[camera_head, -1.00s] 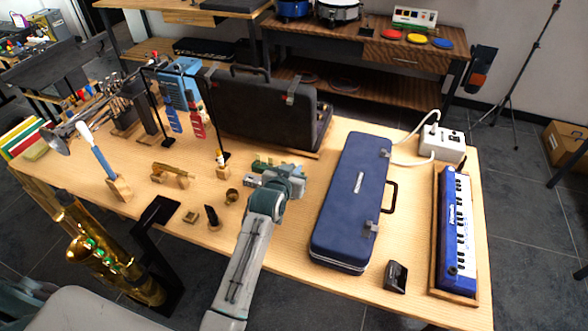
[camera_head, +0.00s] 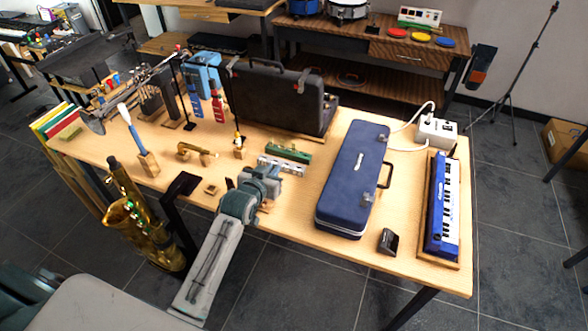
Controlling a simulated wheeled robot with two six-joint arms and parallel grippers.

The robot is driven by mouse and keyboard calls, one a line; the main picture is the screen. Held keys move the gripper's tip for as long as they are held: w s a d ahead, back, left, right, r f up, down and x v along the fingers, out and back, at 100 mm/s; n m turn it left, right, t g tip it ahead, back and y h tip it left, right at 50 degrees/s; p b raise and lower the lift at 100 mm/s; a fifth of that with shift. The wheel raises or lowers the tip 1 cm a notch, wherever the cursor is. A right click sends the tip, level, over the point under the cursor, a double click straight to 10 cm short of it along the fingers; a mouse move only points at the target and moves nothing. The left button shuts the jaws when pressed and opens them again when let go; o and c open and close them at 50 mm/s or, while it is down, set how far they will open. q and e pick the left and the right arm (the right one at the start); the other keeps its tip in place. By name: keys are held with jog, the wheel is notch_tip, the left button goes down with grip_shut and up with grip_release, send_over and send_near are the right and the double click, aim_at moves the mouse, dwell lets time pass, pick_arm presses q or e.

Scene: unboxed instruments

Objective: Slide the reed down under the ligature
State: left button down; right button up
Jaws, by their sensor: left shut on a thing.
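My left gripper (camera_head: 263,184) is over the front edge of the wooden table, at the end of the grey arm that comes up from the bottom. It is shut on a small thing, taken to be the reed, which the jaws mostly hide. A small dark upright piece (camera_head: 229,184), likely the mouthpiece, stands just left of the gripper, partly covered by my arm. The ligature cannot be made out; the gripper and wrist cover that spot. I cannot tell whether the reed touches the mouthpiece. My right gripper is not in view.
A small wooden block (camera_head: 211,189) lies left of the mouthpiece. A green harmonica-like piece (camera_head: 288,152) and a silver one (camera_head: 281,165) lie behind the gripper. A blue case (camera_head: 352,185) stands to the right, a brass saxophone (camera_head: 145,225) to the left beyond the table edge.

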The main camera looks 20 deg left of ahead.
pick_arm(q)
jog(key=s+a+r, duration=0.3)
jog(key=s+r, duration=0.1)
jog(key=f+b, duration=0.4)
jog(key=f, duration=0.1)
jog(key=shift+s+a, duration=0.15)
jog(key=shift+a, duration=0.05)
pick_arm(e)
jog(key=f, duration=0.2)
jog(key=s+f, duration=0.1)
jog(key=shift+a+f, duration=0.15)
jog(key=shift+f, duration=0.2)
pick_arm(q)
jog(key=shift+r, duration=0.1)
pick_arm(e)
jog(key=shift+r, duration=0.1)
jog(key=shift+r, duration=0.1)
pick_arm(q)
jog(key=shift+r+p, duration=0.1)
jog(key=shift+p, duration=0.2)
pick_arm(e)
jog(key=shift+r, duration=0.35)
